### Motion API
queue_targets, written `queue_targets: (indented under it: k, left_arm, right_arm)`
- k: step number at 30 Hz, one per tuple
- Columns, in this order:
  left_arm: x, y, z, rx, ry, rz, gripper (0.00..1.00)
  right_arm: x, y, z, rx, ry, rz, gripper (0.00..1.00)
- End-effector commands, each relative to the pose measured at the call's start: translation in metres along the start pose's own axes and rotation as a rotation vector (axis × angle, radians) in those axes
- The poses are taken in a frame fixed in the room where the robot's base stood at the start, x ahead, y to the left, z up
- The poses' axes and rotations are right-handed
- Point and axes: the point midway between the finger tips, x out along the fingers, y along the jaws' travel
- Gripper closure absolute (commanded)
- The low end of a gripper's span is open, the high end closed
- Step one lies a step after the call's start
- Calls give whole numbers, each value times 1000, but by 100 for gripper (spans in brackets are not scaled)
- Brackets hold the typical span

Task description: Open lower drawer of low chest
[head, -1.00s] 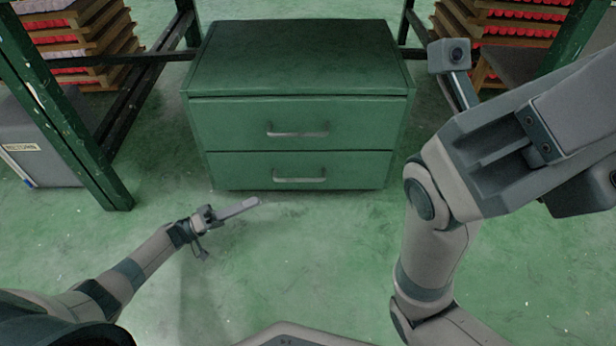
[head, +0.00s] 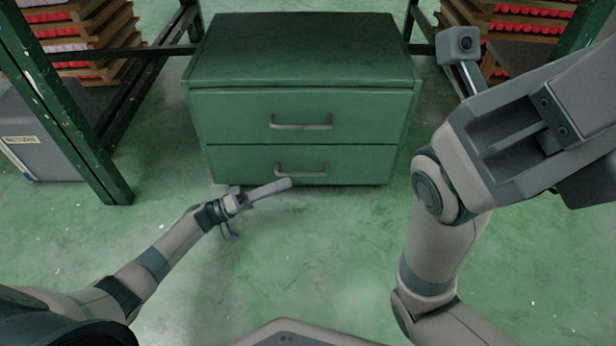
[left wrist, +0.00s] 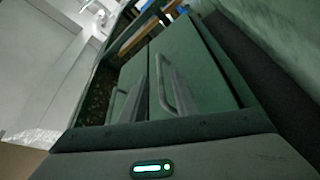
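The low green chest (head: 305,50) stands on the floor ahead, with two drawers, both shut. The lower drawer (head: 240,165) has a grey bar handle (head: 301,170). The upper drawer (head: 235,115) has a similar handle (head: 301,122). My left gripper (head: 288,184) is just in front of and below the lower handle in the head view. In the left wrist view, the chest front is turned sideways. My left gripper's two fingers (left wrist: 158,95) stand apart there, with the lower handle (left wrist: 163,88) seen between them; contact cannot be made out. My right gripper is out of view.
Dark green rack posts (head: 80,130) stand left of the chest, beside a grey box (head: 35,140). Stacked trays (head: 85,45) of red items are at the back left, with more at the back right (head: 520,20). The floor before the chest is clear.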

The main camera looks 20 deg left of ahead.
Motion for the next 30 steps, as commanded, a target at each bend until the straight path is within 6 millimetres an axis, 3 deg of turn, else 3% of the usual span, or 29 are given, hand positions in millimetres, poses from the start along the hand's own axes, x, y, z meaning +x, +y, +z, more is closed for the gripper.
queue_targets:
  k: [9, 15, 28, 29, 30]
  left_arm:
    - [56, -2, 2, 0, 1, 4, 72]
    - [77, -2, 1, 1, -1, 1, 72]
    - [85, 0, 0, -1, 0, 0, 72]
    - [85, 0, 0, -1, 0, 0, 74]
    - [85, 0, 0, -1, 0, 0, 84]
  right_arm:
    - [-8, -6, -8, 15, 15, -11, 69]
    - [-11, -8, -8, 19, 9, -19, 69]
    - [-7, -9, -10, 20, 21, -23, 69]
    - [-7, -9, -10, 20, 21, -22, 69]
    - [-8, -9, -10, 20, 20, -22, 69]
